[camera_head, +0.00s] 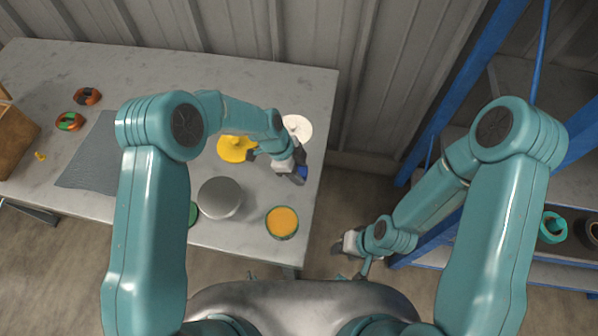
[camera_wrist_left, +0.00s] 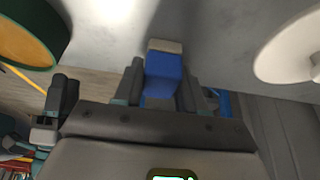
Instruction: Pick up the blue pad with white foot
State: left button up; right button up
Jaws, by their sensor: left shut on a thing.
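The blue pad with white foot (camera_wrist_left: 163,72) sits between the two fingers of my left gripper (camera_wrist_left: 160,88) in the left wrist view. Its pale foot faces away from the gripper, toward the table top. In the head view the blue pad (camera_head: 302,172) shows at the tip of my left gripper (camera_head: 292,172), near the table's right edge. My left gripper is shut on it. Whether the foot touches the table is hard to tell. My right gripper (camera_head: 345,245) hangs off the table, low on the right; its finger gap is too small to make out.
The grey table (camera_head: 262,88) also bears a white disc (camera_head: 297,127), a yellow disc (camera_head: 236,149), a grey round drum (camera_head: 220,197) and a green-rimmed orange disc (camera_head: 282,222). A dark mat (camera_head: 95,160) lies left. A blue-framed shelf (camera_head: 450,95) stands right.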

aim_at(299, 170)
pick_arm(q)
jog(key=shift+w+a+r, duration=0.1)
jog(key=shift+w+r, duration=0.05)
notch_tip(299, 170, up, 20)
jog(key=b, duration=0.2)
